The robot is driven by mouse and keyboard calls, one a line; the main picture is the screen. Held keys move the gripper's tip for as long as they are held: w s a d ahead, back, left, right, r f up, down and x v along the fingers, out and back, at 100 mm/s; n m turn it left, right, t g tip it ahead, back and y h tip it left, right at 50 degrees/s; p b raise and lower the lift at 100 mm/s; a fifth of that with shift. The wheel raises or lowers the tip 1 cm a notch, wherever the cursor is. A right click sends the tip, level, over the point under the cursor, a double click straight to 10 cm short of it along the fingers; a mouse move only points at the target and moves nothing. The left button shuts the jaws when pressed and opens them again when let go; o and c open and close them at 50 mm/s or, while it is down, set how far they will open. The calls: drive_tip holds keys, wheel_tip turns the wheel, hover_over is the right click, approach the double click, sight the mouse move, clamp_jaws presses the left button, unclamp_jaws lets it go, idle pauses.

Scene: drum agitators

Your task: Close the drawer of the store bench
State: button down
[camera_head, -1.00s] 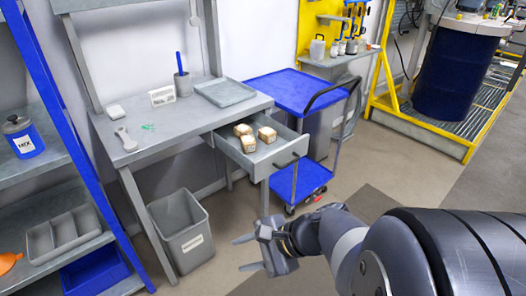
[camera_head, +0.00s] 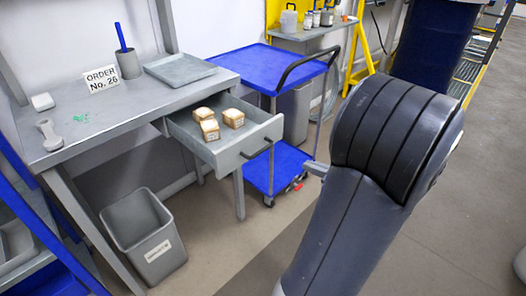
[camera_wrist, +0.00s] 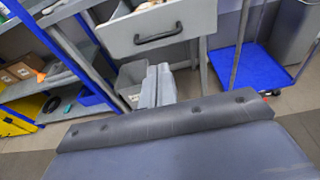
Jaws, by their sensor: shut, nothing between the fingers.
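The store bench (camera_head: 115,110) has its grey drawer (camera_head: 248,142) pulled out, with small tan-and-white boxes (camera_head: 208,124) inside. A dark bar handle (camera_head: 257,149) is on the drawer front. In the wrist view the drawer front (camera_wrist: 185,22) and handle (camera_wrist: 158,38) are at the top. My gripper (camera_wrist: 158,76) points toward the drawer, its grey fingers together and empty, appearing below the handle. I see no contact with the drawer. In the head view my arm hides most of the gripper; only a grey tip shows to the right of the drawer.
A blue trolley (camera_head: 283,62) stands right behind the drawer. A grey bin (camera_head: 145,235) is on the floor below the bench. A blue-framed shelf (camera_wrist: 60,60) is at left. On the bench are a tray (camera_head: 180,70), pen cup (camera_head: 129,64) and order sign (camera_head: 101,79). Floor is open at right.

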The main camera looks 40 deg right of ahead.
sight(211, 114)
drive_tip(key=x, duration=0.4)
drive_tip(key=b+x, duration=0.1)
drive_tip(key=x, duration=0.4)
drive_tip(key=b+x, duration=0.1)
drive_tip(key=x, duration=0.3)
drive_tip(key=shift+w+d+f, duration=0.2)
drive_tip(key=shift+w+d, duration=0.05)
drive_tip(key=shift+w, duration=0.1)
drive_tip(key=r+x, duration=0.1)
drive_tip(key=x, duration=0.7)
drive_tip(key=r+x, duration=0.2)
drive_tip(key=x, duration=0.7)
drive_tip(key=w+r+x, duration=0.1)
drive_tip(key=r+x, duration=0.1)
drive_tip(key=x, duration=0.7)
drive_tip(key=shift+w+d+r, duration=0.1)
drive_tip(key=shift+w+d, duration=0.1)
drive_tip(key=shift+w, duration=0.3)
drive_tip(key=shift+r, duration=0.2)
drive_tip(key=shift+w+r, duration=0.1)
